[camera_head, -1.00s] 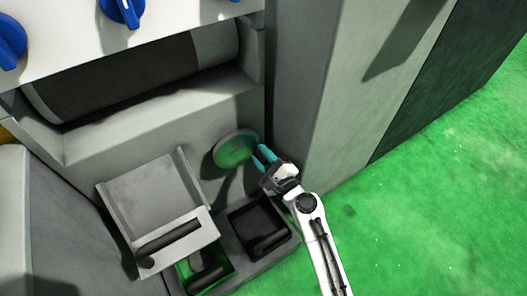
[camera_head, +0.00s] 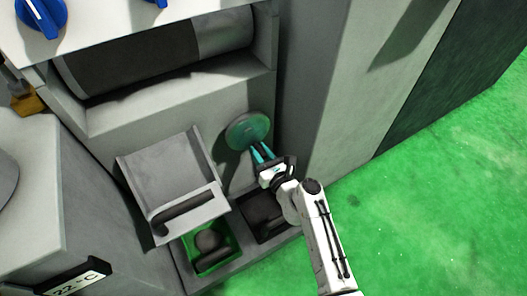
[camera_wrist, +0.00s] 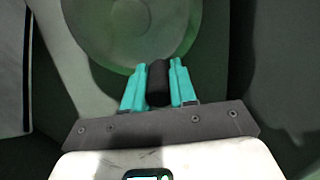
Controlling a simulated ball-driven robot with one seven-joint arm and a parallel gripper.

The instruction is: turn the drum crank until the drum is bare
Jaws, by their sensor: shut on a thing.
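The drum (camera_head: 130,62) lies in a recess of the grey machine. A dark cover wraps most of it, and a lighter bare band (camera_head: 222,36) shows at its right end. The round greenish crank disc (camera_head: 248,129) is on the machine's front below the drum. My gripper (camera_head: 263,153) is at the disc's lower right edge. In the wrist view, its teal fingers (camera_wrist: 160,85) are shut on the crank's dark knob (camera_wrist: 158,82), with the disc (camera_wrist: 135,25) behind it. The far end of the knob is against the disc.
Below are a green bin (camera_head: 228,238) with dark pieces and a dark bin (camera_head: 263,213). Green floor (camera_head: 430,210) is open at right.

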